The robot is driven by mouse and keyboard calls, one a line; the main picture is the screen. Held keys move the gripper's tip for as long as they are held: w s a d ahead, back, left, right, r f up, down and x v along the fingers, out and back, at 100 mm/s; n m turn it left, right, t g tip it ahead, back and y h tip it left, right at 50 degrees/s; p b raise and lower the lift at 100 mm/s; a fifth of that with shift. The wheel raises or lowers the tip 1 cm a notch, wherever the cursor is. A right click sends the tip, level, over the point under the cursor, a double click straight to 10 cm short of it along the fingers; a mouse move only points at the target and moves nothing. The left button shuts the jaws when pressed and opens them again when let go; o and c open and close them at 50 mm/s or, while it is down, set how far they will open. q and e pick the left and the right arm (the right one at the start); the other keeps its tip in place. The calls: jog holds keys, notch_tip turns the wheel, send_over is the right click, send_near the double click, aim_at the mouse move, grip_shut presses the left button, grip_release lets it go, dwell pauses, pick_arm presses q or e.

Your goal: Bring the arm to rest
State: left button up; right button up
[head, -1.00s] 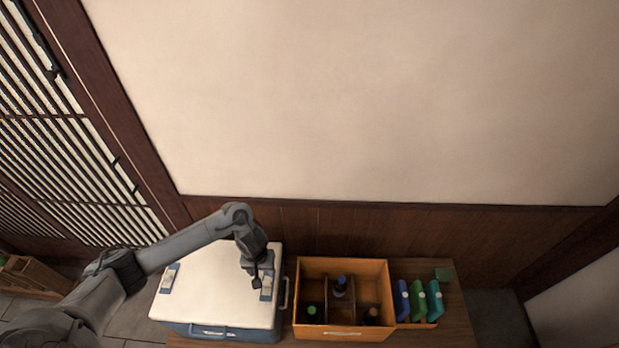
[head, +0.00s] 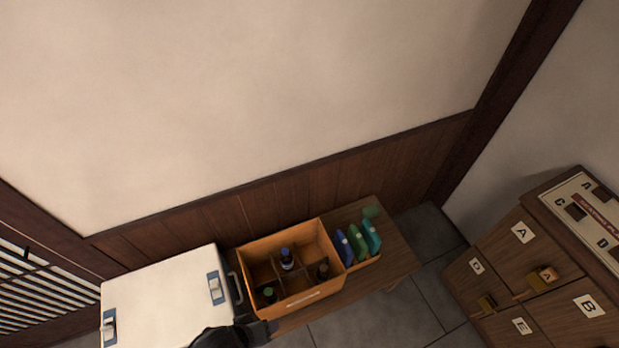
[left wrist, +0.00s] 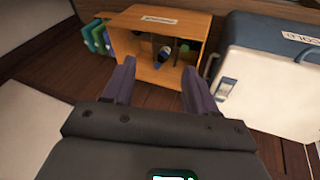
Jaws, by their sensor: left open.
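My left gripper (left wrist: 157,80) is open and empty in the left wrist view. Its two purple-grey fingers stand apart, with the orange crate (left wrist: 150,20) beyond them. In the head view part of my left arm and gripper (head: 258,332) shows at the bottom edge, by the crate's front left corner and the cooler's right side. Whether it touches either is not clear. My right gripper is in neither view.
A white-lidded cooler (head: 160,295) stands left of the divided crate (head: 320,290), which holds several bottles. Blue and green packs (head: 358,242) stand right of it on the wooden bench (head: 395,255). A lettered cabinet (head: 530,270) is at right, with floor (head: 420,310) between.

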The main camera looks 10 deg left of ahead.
pick_arm(q)
jog(key=s+a+r+m+y, duration=0.1)
jog(key=a+r+m+y, duration=0.1)
jog(key=a+r+m, duration=0.45)
notch_tip(320, 180, up, 14)
jog(key=m+p, duration=0.1)
jog(key=p, duration=1.3)
jog(key=shift+d+r+g, duration=0.2)
jog(key=shift+d+g, duration=0.05)
jog(key=shift+g, duration=0.15)
